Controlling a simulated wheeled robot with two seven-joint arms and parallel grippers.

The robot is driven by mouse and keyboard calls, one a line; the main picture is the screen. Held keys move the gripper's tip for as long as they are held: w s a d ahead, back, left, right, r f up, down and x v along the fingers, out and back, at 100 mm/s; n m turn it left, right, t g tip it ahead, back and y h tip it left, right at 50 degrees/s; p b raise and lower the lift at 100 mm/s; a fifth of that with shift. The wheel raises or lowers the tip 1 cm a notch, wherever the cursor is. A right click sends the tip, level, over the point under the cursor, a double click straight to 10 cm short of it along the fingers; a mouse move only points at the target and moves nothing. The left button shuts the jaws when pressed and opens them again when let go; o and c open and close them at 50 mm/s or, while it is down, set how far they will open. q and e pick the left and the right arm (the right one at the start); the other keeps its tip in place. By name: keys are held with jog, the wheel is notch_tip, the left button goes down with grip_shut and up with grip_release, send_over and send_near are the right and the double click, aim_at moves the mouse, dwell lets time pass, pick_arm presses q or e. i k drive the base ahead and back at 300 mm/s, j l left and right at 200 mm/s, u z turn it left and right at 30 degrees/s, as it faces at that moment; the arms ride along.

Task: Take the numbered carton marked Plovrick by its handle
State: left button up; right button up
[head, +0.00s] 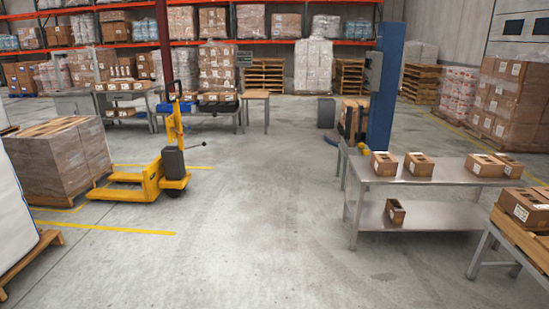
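Several small brown cartons with white labels stand on a steel table at the right in the head view. One carton (384,164) is at the table's left end and another carton (418,164) is beside it. A third carton (485,165) stands further right with one more next to it. A smaller carton (397,211) sits on the table's lower shelf. A larger carton (527,207) is at the right edge. The labels are too small to read, so I cannot tell which is Plovrick. Neither gripper is in view.
The steel table (455,176) has a lower shelf. A blue column (385,90) stands behind it. A yellow pallet truck (160,172) is at the left by a wrapped pallet load (62,160). The concrete floor (255,215) in the middle is clear.

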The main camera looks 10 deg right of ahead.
aim_at(383, 164)
jog(key=i+l+z, duration=0.1)
jog(key=i+z, duration=0.25)
jog(key=i, duration=0.7)
jog(key=i+j+z, duration=0.15)
jog(key=i+z, duration=0.2)
jog(key=i, duration=0.7)
jog(key=i+z, duration=0.85)
jog(key=i+j+z, duration=0.25)
jog(key=i+z, duration=0.2)
jog(key=i+j+z, duration=1)
jog(key=j, duration=0.15)
jog(key=i+j+z, duration=0.2)
jog(key=j+z, duration=0.15)
jog(key=j, duration=0.1)
